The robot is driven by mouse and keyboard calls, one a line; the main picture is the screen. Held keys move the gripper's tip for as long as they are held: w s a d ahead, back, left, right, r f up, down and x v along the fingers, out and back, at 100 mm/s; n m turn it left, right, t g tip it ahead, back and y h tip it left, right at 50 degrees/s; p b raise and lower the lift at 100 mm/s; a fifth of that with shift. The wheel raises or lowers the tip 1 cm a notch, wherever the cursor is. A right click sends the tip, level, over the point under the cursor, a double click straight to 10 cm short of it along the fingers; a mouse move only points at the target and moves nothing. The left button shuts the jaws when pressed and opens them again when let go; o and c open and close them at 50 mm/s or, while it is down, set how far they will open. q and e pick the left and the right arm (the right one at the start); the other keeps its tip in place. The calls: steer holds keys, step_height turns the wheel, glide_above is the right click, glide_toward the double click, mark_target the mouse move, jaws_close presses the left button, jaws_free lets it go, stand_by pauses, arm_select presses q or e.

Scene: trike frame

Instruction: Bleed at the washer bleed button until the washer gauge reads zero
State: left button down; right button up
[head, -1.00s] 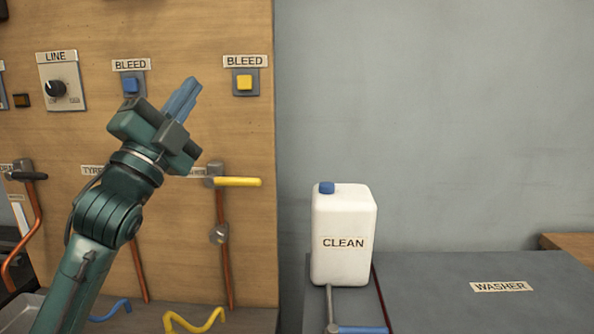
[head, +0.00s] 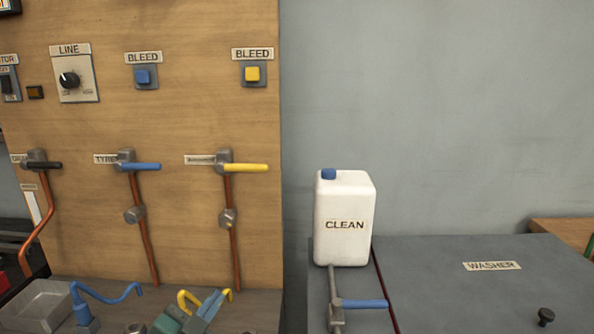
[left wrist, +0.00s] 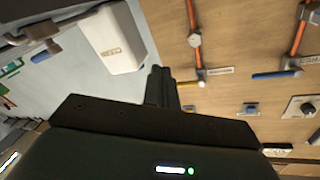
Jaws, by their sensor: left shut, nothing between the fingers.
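Two bleed buttons sit high on the wooden panel, each under a BLEED label: a blue button (head: 142,76) and a yellow button (head: 252,73). Which one is the washer's is not marked on them. No washer gauge is visible. My right gripper is out of view.
Blue (head: 142,166) and yellow (head: 245,167) valve handles stick out below the buttons. A white CLEAN jug (head: 345,220) stands on the grey WASHER top (head: 440,265).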

arm_select(q)
steer(key=s+d+f+n+g+y, duration=0.1)
steer(key=s+f+n+g, duration=0.5)
steer(key=s+f, duration=1.5)
steer(key=shift+s+f+n+g+y, duration=0.2)
steer(key=shift+f+n+g+y, duration=0.15)
steer(key=shift+f, duration=0.45)
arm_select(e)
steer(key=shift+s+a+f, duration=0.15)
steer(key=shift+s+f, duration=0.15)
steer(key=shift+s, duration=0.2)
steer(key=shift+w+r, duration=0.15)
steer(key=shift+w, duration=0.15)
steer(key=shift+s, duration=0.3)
arm_select(q)
steer(key=shift+w, duration=0.15)
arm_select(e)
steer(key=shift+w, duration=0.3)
